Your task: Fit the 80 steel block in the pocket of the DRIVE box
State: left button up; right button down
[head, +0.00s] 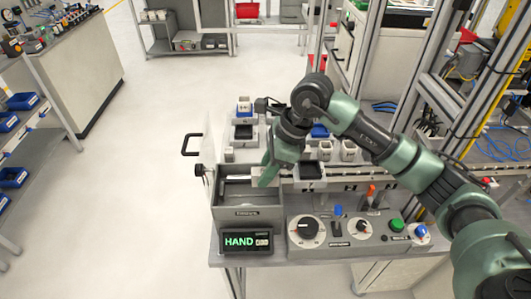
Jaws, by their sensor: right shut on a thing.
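My right gripper (266,176) points down at the back right of an open grey box (247,213) on the bench. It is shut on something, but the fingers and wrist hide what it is. The small print on the box front is too small to read, so I cannot tell if this is the DRIVE box. I cannot pick out its pocket. Small pale blocks stand behind, one at the left (229,155) and two right of the gripper (324,149) (348,150). Their marks are unreadable, so I cannot tell which is the 80 block. My left gripper is out of view.
A display reading HAND (245,241) stands before the box. A control panel (350,229) with knobs and a green button (396,225) lies to its right. A clear panel with a black handle (192,145) stands at the box's left. Dark-topped trays (311,171) sit behind.

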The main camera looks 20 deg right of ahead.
jog(key=shift+w+f, duration=0.15)
jog(key=shift+f, duration=0.45)
notch_tip(320, 180, down, 4)
jog(key=b, duration=0.3)
jog(key=shift+f, duration=0.25)
jog(key=shift+f+b, duration=0.35)
jog(key=shift+b, duration=0.2)
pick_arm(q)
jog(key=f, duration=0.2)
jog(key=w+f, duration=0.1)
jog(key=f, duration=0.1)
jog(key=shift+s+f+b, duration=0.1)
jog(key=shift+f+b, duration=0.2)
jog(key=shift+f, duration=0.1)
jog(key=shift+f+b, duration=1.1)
pick_arm(e)
jog(key=shift+f, duration=0.8)
jog(key=c, duration=1)
grip_release()
jog(key=shift+c, duration=0.2)
